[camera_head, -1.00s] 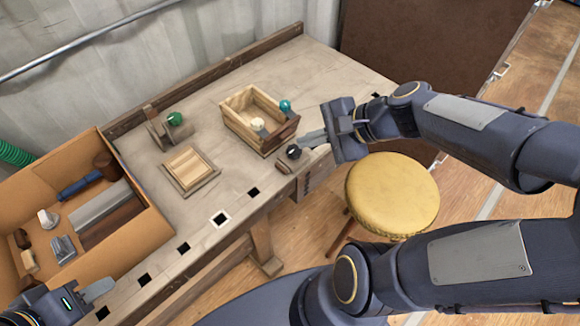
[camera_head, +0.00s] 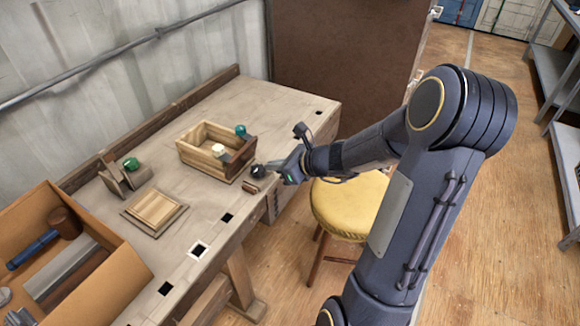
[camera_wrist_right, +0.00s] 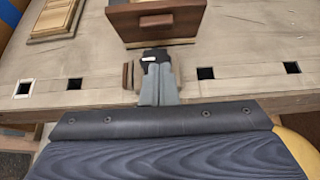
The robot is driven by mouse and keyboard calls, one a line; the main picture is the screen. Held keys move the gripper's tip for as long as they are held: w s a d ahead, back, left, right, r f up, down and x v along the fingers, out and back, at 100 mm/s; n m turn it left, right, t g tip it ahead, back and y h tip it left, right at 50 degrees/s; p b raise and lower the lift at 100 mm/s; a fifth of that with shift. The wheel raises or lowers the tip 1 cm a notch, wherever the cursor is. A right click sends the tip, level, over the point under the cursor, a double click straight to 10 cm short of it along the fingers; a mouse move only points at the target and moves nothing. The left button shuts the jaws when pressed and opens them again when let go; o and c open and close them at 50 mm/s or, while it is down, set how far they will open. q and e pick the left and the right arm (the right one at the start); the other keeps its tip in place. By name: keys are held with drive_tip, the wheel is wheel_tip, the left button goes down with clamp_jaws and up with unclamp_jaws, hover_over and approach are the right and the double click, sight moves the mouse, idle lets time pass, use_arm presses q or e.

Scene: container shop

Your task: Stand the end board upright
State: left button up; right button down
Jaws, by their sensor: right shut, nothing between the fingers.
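A flat pale wooden panel (camera_head: 155,210) with a darker border lies on the bench; it also shows in the right wrist view (camera_wrist_right: 62,18). I cannot tell whether it is the end board. An open wooden box (camera_head: 192,158) stands behind it, with cream and teal knobs at its right side. Its dark end with a raised block (camera_wrist_right: 178,20) faces me in the wrist view. My right gripper (camera_head: 272,172) is shut and empty at the bench's front edge. A dark round knob (camera_head: 257,171) is at its fingertips; I cannot tell if they touch. My left gripper is out of view.
A small dark wooden bar (camera_head: 251,187) lies beside the right fingertips. A wooden fixture with a green knob (camera_head: 131,164) stands at the back left. A cardboard box (camera_head: 118,290) of tools is at lower left. A yellow stool (camera_head: 345,212) stands below my right arm.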

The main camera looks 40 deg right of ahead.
sight(247, 153)
drive_tip(key=shift+w+a+r+p, duration=0.15)
drive_tip(key=shift+w+a, duration=0.15)
drive_tip(key=shift+w, duration=0.4)
drive_tip(key=shift+w+a+r+p, duration=0.1)
drive_tip(key=shift+w+a+p, duration=0.15)
drive_tip(key=shift+w, duration=0.5)
drive_tip(key=shift+w+a+r+p, duration=0.1)
drive_tip(key=shift+w+a, duration=0.25)
drive_tip(key=shift+w, duration=0.35)
drive_tip(key=shift+r+p, duration=0.2)
drive_tip(key=shift+p, duration=0.2)
drive_tip(key=g+p, duration=0.1)
drive_tip(key=p, duration=0.2)
drive_tip(key=w+r+g+p, duration=0.1)
drive_tip(key=p, duration=0.3)
drive_tip(key=shift+w+a+r, duration=0.15)
drive_tip(key=shift+w+a, duration=0.05)
drive_tip(key=shift+a, duration=0.1)
drive_tip(key=shift+w+h, duration=0.15)
drive_tip(key=shift+h, duration=0.15)
drive_tip(key=shift+w+a, duration=0.15)
drive_tip(key=shift+w, duration=0.05)
drive_tip(key=shift+s, duration=0.1)
